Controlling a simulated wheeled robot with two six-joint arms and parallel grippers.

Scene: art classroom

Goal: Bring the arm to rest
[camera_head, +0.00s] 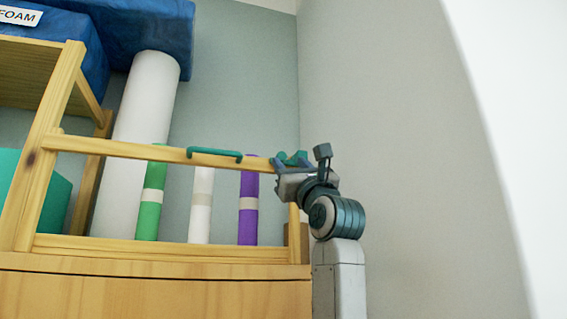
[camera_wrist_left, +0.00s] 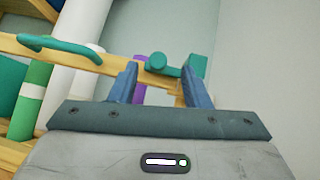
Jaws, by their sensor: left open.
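My left gripper (camera_head: 287,163) is at the right end of the wooden rack's top rail (camera_head: 120,148), at the top of my raised arm. In the left wrist view its two blue fingers (camera_wrist_left: 160,84) stand apart, and I see nothing held between them. A teal hook (camera_wrist_left: 157,62) shows just beyond the fingertips, on or close to the rail; I cannot tell whether they touch. My right gripper is in neither view.
Another teal hook (camera_head: 215,153) sits along the rail. Behind the rail stand a green roll (camera_head: 148,205), a white roll (camera_head: 200,215), a purple roll (camera_head: 248,180) and a large white roll (camera_head: 145,100). Bare wall (camera_head: 400,120) lies to the right.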

